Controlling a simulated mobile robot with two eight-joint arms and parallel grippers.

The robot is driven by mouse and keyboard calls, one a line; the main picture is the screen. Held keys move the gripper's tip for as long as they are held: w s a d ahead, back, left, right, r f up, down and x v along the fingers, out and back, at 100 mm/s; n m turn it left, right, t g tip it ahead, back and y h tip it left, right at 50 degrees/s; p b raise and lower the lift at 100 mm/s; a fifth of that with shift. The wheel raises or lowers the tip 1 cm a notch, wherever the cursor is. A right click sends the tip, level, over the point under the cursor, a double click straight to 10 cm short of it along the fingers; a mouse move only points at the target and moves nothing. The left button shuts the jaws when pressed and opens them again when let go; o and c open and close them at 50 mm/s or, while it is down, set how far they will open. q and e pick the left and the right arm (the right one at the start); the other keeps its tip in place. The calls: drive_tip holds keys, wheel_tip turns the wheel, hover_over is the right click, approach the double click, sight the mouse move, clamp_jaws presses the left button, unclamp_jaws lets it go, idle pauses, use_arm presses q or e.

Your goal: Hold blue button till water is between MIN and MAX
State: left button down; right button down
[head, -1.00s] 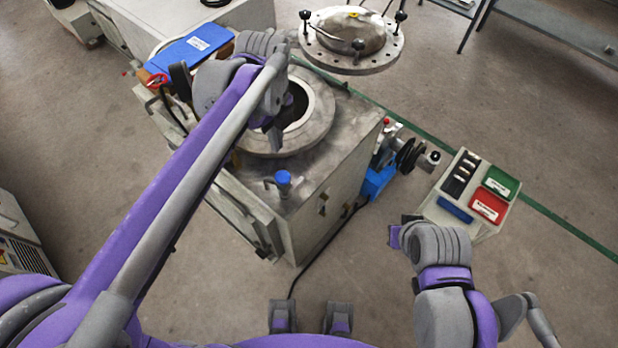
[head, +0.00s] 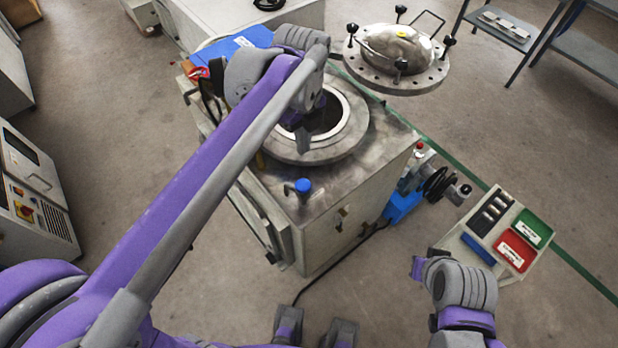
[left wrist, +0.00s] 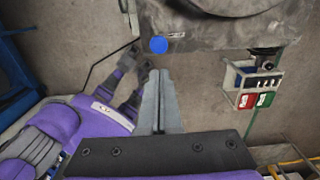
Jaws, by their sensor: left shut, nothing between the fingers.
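A round blue knob (head: 303,186) stands on the near corner of the grey tank machine (head: 380,140); it also shows in the left wrist view (left wrist: 158,44). A second blue piece (head: 478,250) lies on the small box beside the red and green ones. I cannot tell which is the blue button. My left gripper (head: 303,140) is shut and empty over the near edge of the round tank opening, behind the blue knob. In the left wrist view its fingers (left wrist: 161,74) point toward the knob, apart from it. My right gripper (head: 418,267) is near the small box. No water level or MIN and MAX marks are readable.
The round lid (head: 397,55) with black knobs is behind the opening. The small box (head: 510,205) with red and green pieces stands right of the machine. A control cabinet (head: 32,190) is at the left. The floor between is mostly clear.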

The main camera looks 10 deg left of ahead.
sight(303, 184)
use_arm(q)
wheel_tip(303, 184, down, 14)
drive_tip(key=shift+a+f+b, duration=0.1)
drive_tip(key=shift+a+b, duration=0.05)
drive_tip(key=shift+b, duration=0.45)
